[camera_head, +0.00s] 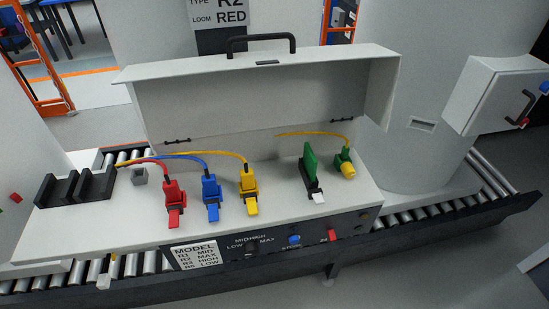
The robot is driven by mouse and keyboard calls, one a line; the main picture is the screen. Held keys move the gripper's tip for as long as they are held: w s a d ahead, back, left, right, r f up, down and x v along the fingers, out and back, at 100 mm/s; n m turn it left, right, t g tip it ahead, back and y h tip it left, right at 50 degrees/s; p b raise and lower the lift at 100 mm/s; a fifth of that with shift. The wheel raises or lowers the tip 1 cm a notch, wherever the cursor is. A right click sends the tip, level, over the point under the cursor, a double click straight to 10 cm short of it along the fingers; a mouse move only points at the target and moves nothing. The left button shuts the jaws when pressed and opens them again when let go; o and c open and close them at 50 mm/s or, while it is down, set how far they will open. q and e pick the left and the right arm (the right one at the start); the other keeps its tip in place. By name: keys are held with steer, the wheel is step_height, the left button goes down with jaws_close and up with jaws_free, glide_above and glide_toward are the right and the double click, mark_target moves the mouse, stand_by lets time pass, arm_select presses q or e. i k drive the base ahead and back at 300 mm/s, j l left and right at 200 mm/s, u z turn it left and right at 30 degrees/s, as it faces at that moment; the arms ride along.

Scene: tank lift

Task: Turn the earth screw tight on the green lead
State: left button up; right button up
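A green connector (343,158) with a yellow knob-like end (348,171) sits at the right of the white panel, and a yellow lead (312,134) runs to it from the left. The knob looks like the earth screw, but how tight it is cannot be told. A green upright plate (311,159) on a black base with a white tip (318,197) stands just left of it. Neither of my grippers shows in this view.
Red (174,196), blue (211,189) and yellow (249,184) plugs with leads stand left of the green parts. An open lid (262,92) rises behind them. A black slotted block (75,187) is at the left. A roller conveyor (405,213) runs beneath; a wall box (490,95) is at right.

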mark_target(348, 169)
steer(key=i+l+u, duration=0.15)
steer(key=l+u, duration=0.7)
steer(key=u, duration=0.15)
steer(key=l+u, duration=0.45)
steer(key=k+l+u, duration=0.1)
steer(key=l+u, duration=0.4)
